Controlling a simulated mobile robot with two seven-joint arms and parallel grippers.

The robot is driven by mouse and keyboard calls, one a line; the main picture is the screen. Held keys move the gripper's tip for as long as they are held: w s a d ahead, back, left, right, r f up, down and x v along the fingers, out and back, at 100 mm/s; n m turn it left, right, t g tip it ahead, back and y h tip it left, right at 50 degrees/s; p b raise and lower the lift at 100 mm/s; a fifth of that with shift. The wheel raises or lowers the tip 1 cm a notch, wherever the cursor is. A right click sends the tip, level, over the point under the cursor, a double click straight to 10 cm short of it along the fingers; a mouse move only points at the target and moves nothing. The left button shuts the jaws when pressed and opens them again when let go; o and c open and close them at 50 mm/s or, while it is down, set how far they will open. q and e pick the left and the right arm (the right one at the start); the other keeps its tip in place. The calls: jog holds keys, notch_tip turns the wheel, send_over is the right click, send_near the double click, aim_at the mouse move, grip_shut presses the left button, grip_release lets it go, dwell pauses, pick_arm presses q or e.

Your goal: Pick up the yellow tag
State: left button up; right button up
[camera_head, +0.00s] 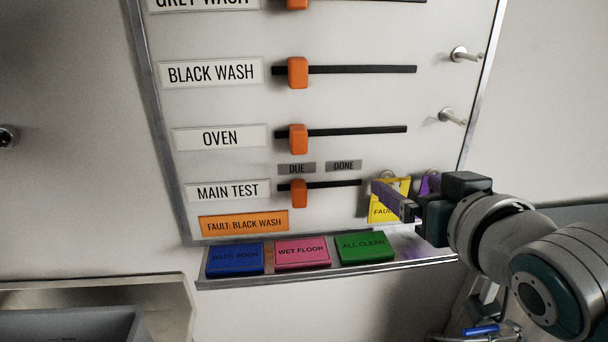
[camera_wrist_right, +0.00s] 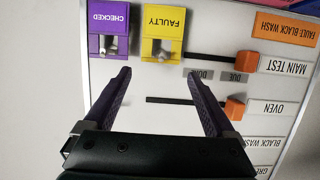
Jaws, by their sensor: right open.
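The yellow tag (camera_head: 381,213), marked FAULTY, hangs on a metal peg on the white board, left of the purple tag (camera_head: 430,182). In the head view my right gripper partly covers it. In the right wrist view, which is upside down, the yellow tag (camera_wrist_right: 163,26) shows whole, with the purple CHECKED tag (camera_wrist_right: 109,20) beside it. My right gripper (camera_wrist_right: 158,73) is open and empty. Its purple fingers are spread, and the yellow tag shows beyond the gap between their tips. In the head view the right gripper (camera_head: 390,197) is in front of the board's lower right. My left gripper is not in view.
Orange sliders on black slots, such as the MAIN TEST one (camera_head: 299,193), are left of the tags. A ledge (camera_head: 408,247) below holds blue (camera_head: 234,260), pink (camera_head: 302,253) and green (camera_head: 364,247) tags. Two bare pegs (camera_head: 453,115) stick out above.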

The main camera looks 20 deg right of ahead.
aim_at(392, 181)
jog(key=x, duration=0.5)
jog(key=shift+f, duration=0.2)
jog(key=c, duration=1.1)
